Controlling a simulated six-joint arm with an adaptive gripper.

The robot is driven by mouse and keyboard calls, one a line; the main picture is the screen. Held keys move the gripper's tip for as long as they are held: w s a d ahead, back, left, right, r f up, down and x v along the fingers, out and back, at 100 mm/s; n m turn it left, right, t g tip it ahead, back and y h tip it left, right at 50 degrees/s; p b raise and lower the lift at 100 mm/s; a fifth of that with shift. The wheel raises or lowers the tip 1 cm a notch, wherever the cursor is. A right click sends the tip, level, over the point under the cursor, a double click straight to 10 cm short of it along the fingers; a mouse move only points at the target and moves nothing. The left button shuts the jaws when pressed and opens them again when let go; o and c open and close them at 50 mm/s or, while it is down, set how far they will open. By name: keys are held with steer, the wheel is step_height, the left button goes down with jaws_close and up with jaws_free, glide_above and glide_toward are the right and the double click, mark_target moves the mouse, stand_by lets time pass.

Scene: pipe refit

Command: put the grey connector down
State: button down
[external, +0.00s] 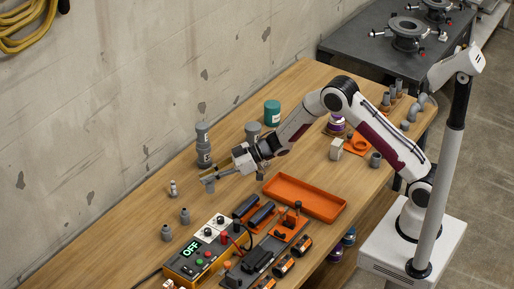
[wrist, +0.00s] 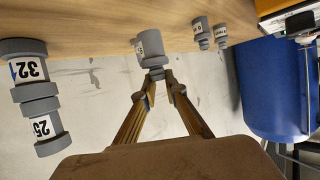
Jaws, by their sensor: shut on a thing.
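My gripper (external: 216,178) is shut on a grey connector (external: 208,184) over the back left part of the wooden table. In the wrist view, my gripper's fingertips (wrist: 160,78) close at the narrow end of the grey connector (wrist: 150,46), which carries a white label. I cannot tell whether the connector touches the table (external: 130,225).
A stack of grey connectors (external: 203,146) labelled 32 and 25 stands close behind my gripper. Small grey fittings stand to its left (external: 173,188) and front left (external: 185,216). An orange tray (external: 304,198) and an orange power unit (external: 196,256) lie nearer the front.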

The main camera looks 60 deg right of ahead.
mark_target(208, 185)
steer(key=shift+f, duration=1.85)
steer(key=shift+f, duration=0.15)
steer(key=c, duration=2.1)
jaws_free()
steer(key=shift+s+d+r, duration=0.2)
steer(key=shift+d+r, duration=0.1)
steer(key=v, duration=1.1)
steer(key=shift+s+d+r, duration=0.1)
steer(key=shift+s, duration=0.05)
